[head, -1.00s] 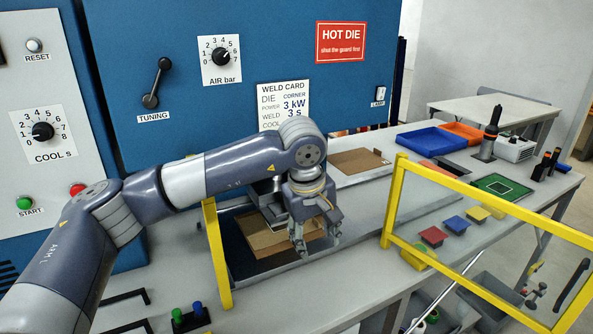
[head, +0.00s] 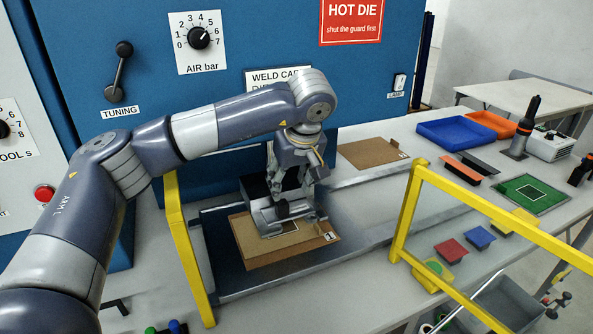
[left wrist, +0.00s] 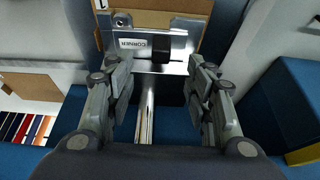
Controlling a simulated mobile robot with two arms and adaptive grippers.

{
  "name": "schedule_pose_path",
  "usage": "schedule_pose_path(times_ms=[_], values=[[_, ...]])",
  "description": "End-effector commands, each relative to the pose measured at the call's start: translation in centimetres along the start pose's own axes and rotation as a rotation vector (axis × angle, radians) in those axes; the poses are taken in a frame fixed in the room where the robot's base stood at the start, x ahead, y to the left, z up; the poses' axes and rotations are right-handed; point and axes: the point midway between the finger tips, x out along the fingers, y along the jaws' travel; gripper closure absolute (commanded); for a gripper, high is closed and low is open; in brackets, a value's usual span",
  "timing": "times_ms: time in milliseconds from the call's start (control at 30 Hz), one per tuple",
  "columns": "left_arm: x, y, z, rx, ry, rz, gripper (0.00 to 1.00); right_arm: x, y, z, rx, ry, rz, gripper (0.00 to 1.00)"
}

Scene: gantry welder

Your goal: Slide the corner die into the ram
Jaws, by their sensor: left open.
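The corner die (left wrist: 138,44), a silvery metal piece with a CORNER label and a black block, lies just beyond my left fingertips in the left wrist view. In the head view its metal (head: 285,212) shows beneath my left gripper (head: 290,190), over the brown board marked 1. My right gripper is not in view.
A yellow guard frame (head: 405,212) stands at the right and a yellow post (head: 187,250) at the left. The brown board (head: 250,245) lies in the bay. Another board (head: 373,153), a blue tray (head: 455,133) and coloured pieces are on the bench.

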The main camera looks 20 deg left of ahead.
Motion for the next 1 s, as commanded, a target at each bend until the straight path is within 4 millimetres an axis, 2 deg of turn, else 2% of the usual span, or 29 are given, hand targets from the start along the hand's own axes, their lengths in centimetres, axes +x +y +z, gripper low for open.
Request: schedule_pose_path(times_ms=[33, 100, 200, 267, 367, 533, 667, 767, 900, 933, 1000], values=[[0.7, -0.2, -0.1, 0.000, -0.002, -0.005, 0.52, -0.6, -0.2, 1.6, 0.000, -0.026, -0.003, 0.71], [1.9, -0.1, -0.1, -0.001, -0.003, -0.005, 0.52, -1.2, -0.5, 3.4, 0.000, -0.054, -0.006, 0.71], [3.8, -0.2, 0.0, 0.001, -0.002, -0.004, 0.52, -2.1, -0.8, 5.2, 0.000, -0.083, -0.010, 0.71], [4.9, -0.1, -0.1, 0.000, -0.003, -0.004, 0.52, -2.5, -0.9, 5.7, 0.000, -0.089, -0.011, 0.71], [6.5, -0.1, 0.0, 0.001, -0.002, -0.004, 0.52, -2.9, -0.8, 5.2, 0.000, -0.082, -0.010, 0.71], [8.3, 0.0, 0.0, 0.000, -0.001, -0.001, 0.52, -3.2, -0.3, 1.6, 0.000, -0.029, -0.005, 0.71], [9.0, -0.1, 0.0, 0.001, -0.001, -0.001, 0.52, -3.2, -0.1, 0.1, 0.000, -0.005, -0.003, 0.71], [9.1, -0.1, 0.0, 0.001, 0.000, -0.001, 0.52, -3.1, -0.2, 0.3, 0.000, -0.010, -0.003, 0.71], [9.1, 0.0, 0.0, 0.000, 0.000, 0.000, 0.52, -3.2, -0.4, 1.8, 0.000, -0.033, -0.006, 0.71], [9.1, 0.0, 0.0, 0.000, 0.000, 0.000, 0.54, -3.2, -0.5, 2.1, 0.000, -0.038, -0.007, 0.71], [9.1, 0.0, 0.0, 0.000, 0.000, 0.000, 0.70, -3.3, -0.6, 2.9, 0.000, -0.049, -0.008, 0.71]])
